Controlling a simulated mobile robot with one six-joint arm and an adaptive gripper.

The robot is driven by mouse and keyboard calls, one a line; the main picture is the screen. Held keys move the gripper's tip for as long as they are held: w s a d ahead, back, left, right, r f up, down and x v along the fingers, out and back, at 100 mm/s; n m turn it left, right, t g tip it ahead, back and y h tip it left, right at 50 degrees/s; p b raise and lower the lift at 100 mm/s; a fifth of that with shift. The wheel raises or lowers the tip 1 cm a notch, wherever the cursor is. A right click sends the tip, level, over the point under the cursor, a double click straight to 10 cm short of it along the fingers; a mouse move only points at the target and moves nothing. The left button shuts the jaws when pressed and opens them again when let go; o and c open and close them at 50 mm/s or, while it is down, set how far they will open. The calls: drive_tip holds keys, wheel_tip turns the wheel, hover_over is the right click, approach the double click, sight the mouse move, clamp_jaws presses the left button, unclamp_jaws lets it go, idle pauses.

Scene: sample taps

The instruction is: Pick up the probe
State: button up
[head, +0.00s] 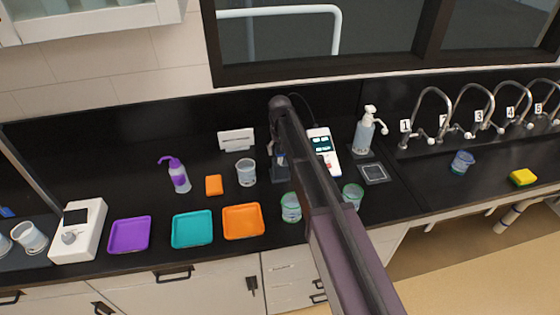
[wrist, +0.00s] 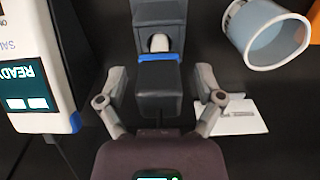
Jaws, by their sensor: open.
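The probe (wrist: 158,75) appears in the wrist view as a dark grey block with a blue band, at a dark stand (wrist: 160,14) with a white part in its opening. My gripper (wrist: 161,82) is open, with one finger on each side of the probe. I cannot tell whether the fingers touch it. In the head view the stand (head: 279,168) shows partly beside my arm, which hides most of the gripper and the probe. The white meter (head: 323,150) stands just right of it; its screen reads READY in the wrist view (wrist: 30,80).
A clear beaker (head: 246,172) stands left of the stand, and it is close in the wrist view (wrist: 265,35). Green-rimmed cups (head: 291,208) (head: 353,195) stand in front. An orange tray (head: 243,222), soap bottle (head: 365,130) and white card (head: 236,140) are nearby.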

drive_tip(key=shift+c, duration=0.2)
drive_tip(key=c, duration=1.1)
drive_tip(key=shift+r, duration=0.1)
wheel_tip(320, 180, up, 10)
drive_tip(key=p, duration=1)
